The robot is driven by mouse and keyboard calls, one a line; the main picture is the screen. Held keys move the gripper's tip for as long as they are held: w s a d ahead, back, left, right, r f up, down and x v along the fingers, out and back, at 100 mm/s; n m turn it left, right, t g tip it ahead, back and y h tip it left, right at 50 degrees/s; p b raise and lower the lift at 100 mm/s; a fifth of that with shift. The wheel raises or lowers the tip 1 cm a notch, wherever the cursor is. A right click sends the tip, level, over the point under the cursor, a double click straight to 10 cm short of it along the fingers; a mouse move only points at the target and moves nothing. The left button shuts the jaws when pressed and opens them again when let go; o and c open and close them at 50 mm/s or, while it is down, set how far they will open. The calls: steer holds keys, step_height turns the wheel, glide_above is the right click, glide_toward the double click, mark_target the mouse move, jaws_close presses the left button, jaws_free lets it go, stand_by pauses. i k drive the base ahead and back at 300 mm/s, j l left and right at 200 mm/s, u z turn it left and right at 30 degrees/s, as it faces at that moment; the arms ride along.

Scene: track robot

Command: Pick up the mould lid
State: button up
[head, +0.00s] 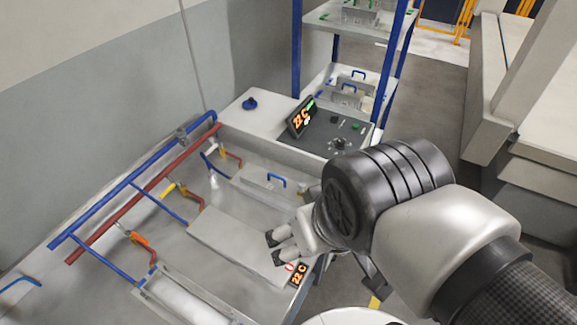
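A grey lid-like block with a blue handle (277,181) lies on the bench, up and to the left of my gripper. I take it for a mould lid (258,186). My gripper (275,248) is over the right end of a flat grey plate (228,236) and apart from the blue handle. Its two dark fingertips are spread, with nothing seen between them. I cannot tell how high it is above the plate. More grey blocks with blue handles (350,88) sit on the shelf rack at the back.
Blue and red pipes (150,185) with valves run along the bench's left side. A long open mould with a pale inside (185,298) lies in front. Floor is clear right of the rack.

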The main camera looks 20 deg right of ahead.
mark_target(285, 189)
steer(key=z, duration=0.2)
steer(key=i+l+u, duration=0.4)
steer(key=l, duration=0.25)
steer(key=i+l+u, duration=0.2)
steer(key=l, duration=0.15)
steer(key=l+u, duration=0.2)
steer(key=l, duration=0.15)
steer(key=i+l+u, duration=0.15)
steer(key=l, duration=0.25)
